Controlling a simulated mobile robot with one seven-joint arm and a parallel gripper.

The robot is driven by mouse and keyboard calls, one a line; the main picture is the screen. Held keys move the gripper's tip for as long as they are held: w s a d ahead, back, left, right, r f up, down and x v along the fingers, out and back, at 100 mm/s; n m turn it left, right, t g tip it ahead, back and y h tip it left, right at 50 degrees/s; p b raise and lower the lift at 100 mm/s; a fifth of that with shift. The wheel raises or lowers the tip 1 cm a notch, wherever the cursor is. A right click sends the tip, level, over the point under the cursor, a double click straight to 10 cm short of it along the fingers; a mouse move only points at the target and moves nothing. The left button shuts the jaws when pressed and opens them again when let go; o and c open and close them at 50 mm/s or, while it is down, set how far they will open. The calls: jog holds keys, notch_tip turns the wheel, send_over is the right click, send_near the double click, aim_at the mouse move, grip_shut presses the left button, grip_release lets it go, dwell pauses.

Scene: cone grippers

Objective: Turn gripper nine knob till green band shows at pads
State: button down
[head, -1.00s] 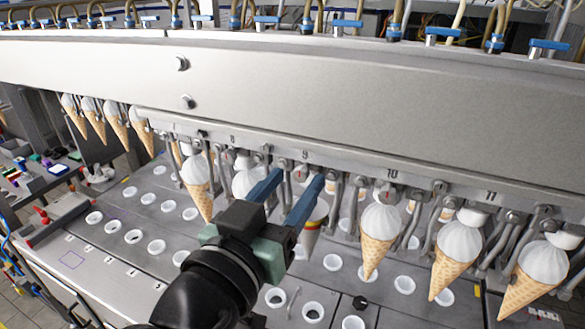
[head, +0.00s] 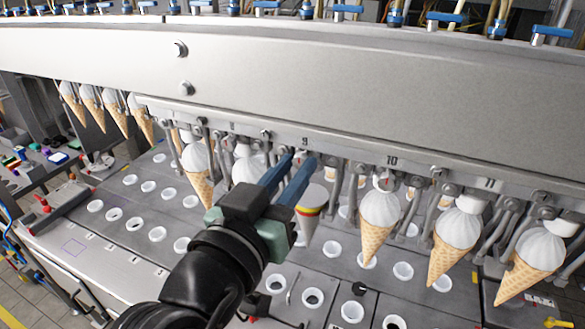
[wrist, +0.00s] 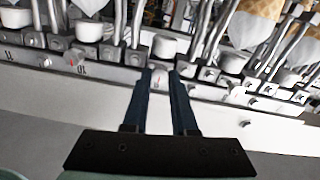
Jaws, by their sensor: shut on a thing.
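My gripper (head: 299,156) reaches up to the rail just below the number 9 (head: 305,142). Its two blue fingers are shut on the small gripper nine knob, which shows between the fingertips in the wrist view (wrist: 158,79) as a pale face with a red mark. Below and right of the fingers hangs a pale grey banded cone (head: 311,211), point down, with red and yellow bands near its top. The pads at station nine are mostly hidden behind my fingers in the head view.
Waffle cones with white tops hang on both sides, one to the right (head: 377,232) and one to the left (head: 198,178). Metal linkage arms crowd the rail. Below, a grey plate (head: 145,228) holds rows of white cups.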

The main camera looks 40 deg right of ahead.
jog(key=shift+n, duration=1)
jog(key=c, duration=0.7)
grip_release()
jog(key=b+v, duration=0.5)
jog(key=v, duration=0.8)
jog(key=shift+w, duration=0.15)
